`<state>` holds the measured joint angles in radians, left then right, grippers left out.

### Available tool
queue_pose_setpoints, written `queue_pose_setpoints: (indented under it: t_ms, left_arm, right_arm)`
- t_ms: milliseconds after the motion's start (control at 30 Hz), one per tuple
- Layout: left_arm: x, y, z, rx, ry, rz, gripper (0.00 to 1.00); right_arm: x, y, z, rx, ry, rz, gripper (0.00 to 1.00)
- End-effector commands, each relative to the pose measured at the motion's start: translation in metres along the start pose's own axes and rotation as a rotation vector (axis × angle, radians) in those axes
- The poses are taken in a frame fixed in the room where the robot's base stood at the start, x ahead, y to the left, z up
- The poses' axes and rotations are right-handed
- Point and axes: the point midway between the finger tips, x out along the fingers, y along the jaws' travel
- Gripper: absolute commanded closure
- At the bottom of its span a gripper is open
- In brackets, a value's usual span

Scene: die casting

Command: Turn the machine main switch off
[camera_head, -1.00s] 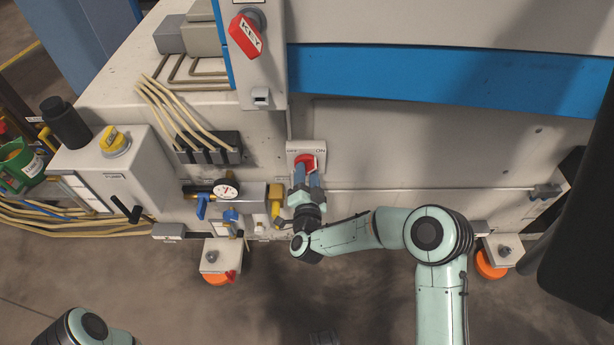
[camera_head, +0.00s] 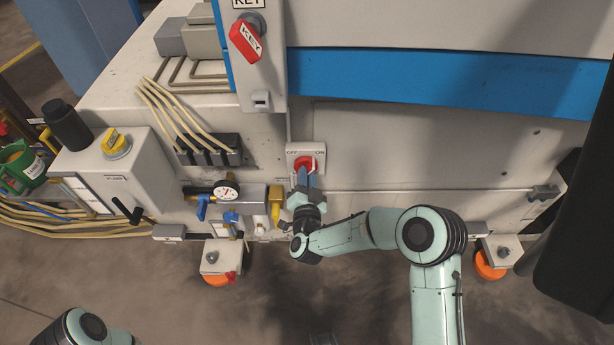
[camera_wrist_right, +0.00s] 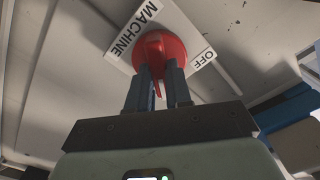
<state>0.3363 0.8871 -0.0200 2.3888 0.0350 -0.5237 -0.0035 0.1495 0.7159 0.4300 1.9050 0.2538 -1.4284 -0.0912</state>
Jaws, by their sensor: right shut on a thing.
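The plate (camera_wrist_right: 120,48) there shows MACHINE and OFF; the rest is hidden. The gripper is shut on the knob handle. My left gripper is out of the picture; only part of that arm shows.
A pressure gauge (camera_head: 226,190) and yellow valve (camera_head: 275,203) sit close left of my right gripper. A grey box with a yellow knob (camera_head: 116,143) is further left. The panel right of the switch is mostly bare.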

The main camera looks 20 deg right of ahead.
Motion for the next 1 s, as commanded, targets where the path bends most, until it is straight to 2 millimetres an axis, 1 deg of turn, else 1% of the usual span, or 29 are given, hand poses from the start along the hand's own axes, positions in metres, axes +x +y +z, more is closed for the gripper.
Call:
queue_pose_setpoints:
  t_ms: [100, 733, 1000]
  left_arm:
    - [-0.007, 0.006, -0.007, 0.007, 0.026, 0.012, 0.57]
    - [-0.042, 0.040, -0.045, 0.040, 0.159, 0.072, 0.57]
    - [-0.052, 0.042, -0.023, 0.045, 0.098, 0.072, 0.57]
  right_arm:
    - [-0.001, -0.003, -0.001, -0.100, 0.000, -0.002, 1.00]
    - [-0.001, -0.004, 0.000, -0.699, -0.001, -0.001, 1.00]
    - [-0.001, -0.005, 0.001, -0.956, -0.002, -0.002, 1.00]
